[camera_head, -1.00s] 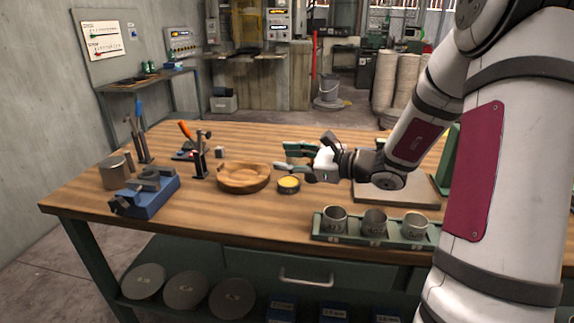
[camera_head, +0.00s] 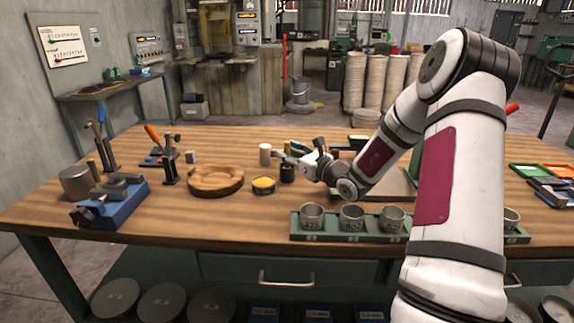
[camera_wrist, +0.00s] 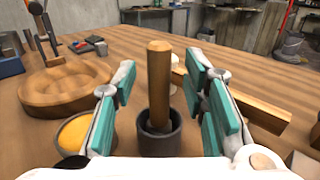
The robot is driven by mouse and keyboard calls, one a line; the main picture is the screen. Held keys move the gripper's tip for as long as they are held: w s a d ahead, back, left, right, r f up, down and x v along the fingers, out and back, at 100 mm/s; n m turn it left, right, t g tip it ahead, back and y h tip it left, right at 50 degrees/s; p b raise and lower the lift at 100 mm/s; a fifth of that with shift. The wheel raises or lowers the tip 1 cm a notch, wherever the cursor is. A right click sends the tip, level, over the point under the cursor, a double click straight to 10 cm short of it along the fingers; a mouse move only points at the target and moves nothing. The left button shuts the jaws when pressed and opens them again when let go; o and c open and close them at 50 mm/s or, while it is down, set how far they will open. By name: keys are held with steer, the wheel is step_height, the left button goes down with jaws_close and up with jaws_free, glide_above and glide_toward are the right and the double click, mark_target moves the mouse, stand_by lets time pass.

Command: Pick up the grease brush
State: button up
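The grease brush (camera_wrist: 159,82) stands upright with its wooden handle up in a dark cup (camera_wrist: 160,138); its bristle end is hidden in the cup. In the head view the cup (camera_head: 287,174) is just below my gripper (camera_head: 292,154), and the brush cannot be made out clearly there. In the wrist view my gripper (camera_wrist: 160,97) is open, with its teal-padded fingers apart to the left and right of the handle. I see a gap on each side of the handle.
A tin of yellow grease (camera_head: 263,185) and a round wooden bowl (camera_head: 216,180) are left of the cup. A pale cylinder (camera_head: 265,154) stands behind. A green rack (camera_head: 330,230) of metal cups is in front.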

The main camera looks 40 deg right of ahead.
steer(key=shift+w, duration=0.3)
jaws_close()
steer(key=shift+r, duration=0.1)
step_height(320, 180, up, 9)
steer(key=shift+f+p, duration=0.1)
steer(key=shift+p, duration=0.55)
steer(key=shift+a+r, duration=0.2)
steer(key=shift+r, duration=0.1)
steer(key=shift+w+a+f+m+g+b, duration=0.15)
steer(key=shift+a+m+b, duration=0.2)
steer(key=shift+a+m, duration=0.45)
steer(key=shift+a+f+m+g+b, duration=0.25)
steer(key=shift+a+m, duration=0.2)
steer(key=shift+a, duration=0.65)
steer(key=shift+w+a+f+m+g+b, duration=0.1)
steer(key=shift+a+m+b, duration=0.3)
steer(key=shift+a+m, duration=0.4)
